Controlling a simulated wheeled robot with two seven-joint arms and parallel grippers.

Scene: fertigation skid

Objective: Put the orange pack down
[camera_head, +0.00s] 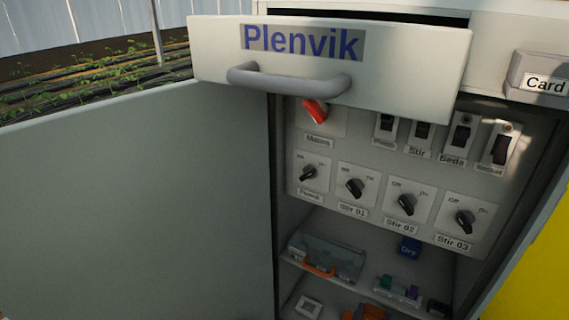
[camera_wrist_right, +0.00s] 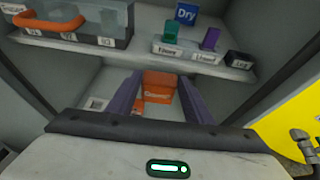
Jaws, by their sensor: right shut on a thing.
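The orange pack (camera_wrist_right: 158,97) is between the two purple fingers of my right gripper (camera_wrist_right: 160,79) in the right wrist view. The gripper is shut on it. Its front carries a pale label that is too small to read surely. The pack is in the lower compartment of the cabinet, below the shelf (camera_wrist_right: 60,42). I cannot tell whether its underside touches the surface below. In the head view, orange shows at the bottom edge, where the pack (camera_head: 372,313) is mostly cut off. My left gripper is in neither view.
The shelf above holds a clear case with an orange handle (camera_head: 319,268), a blue Dry box (camera_head: 409,247) and green and purple pieces in a holder (camera_head: 398,291). A Plenvik drawer (camera_head: 420,75) juts out above the switch panel. The open door (camera_head: 140,200) stands left.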

